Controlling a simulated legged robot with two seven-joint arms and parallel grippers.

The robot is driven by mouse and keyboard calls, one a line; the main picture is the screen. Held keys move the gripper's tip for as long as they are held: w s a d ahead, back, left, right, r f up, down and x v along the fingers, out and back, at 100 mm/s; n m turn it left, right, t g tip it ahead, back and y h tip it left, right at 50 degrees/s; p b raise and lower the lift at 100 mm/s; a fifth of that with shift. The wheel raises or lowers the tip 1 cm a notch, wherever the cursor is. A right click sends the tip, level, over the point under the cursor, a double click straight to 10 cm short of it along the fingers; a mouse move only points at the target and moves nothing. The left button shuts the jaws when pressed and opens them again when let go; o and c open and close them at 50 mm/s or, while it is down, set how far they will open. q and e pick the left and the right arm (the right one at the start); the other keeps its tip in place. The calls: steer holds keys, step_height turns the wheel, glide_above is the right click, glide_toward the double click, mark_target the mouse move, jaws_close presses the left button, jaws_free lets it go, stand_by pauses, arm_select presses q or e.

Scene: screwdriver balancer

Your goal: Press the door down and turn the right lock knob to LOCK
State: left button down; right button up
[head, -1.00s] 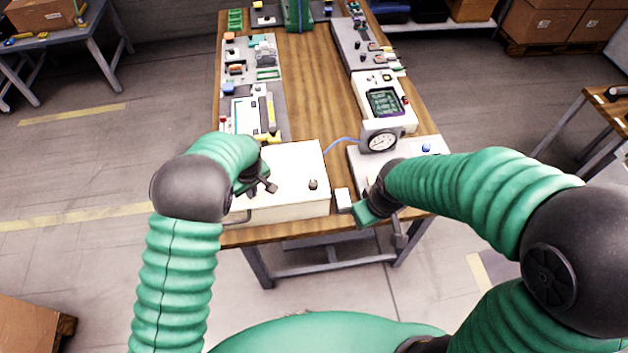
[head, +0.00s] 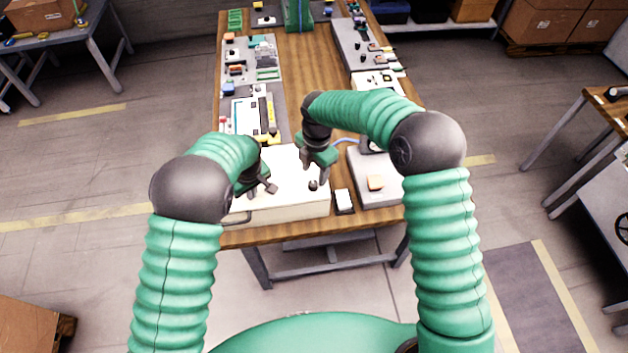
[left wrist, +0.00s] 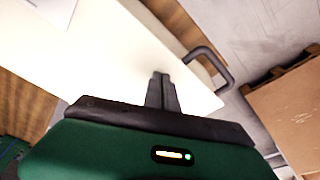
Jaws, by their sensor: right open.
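The white door (head: 285,205) forms the flat top of a low box at the table's near edge. In the left wrist view its white surface (left wrist: 110,60) and dark handle (left wrist: 226,72) show. The dark right lock knob (head: 313,185) stands near its right front corner; its marking is too small to read. My left gripper (head: 268,188) is shut and empty, low over the door's left part; it also shows in the left wrist view (left wrist: 163,88). I cannot tell whether it touches. My right gripper (head: 317,176) is open, its fingers pointing down just above the right knob.
Several devices line both sides of the wooden table (head: 312,60). Its middle strip is clear behind the box.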

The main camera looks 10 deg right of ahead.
mark_target(314, 184)
step_height(314, 184, down, 6)
steer(key=shift+w+a+r, duration=0.1)
jaws_close()
stand_by(0.4)
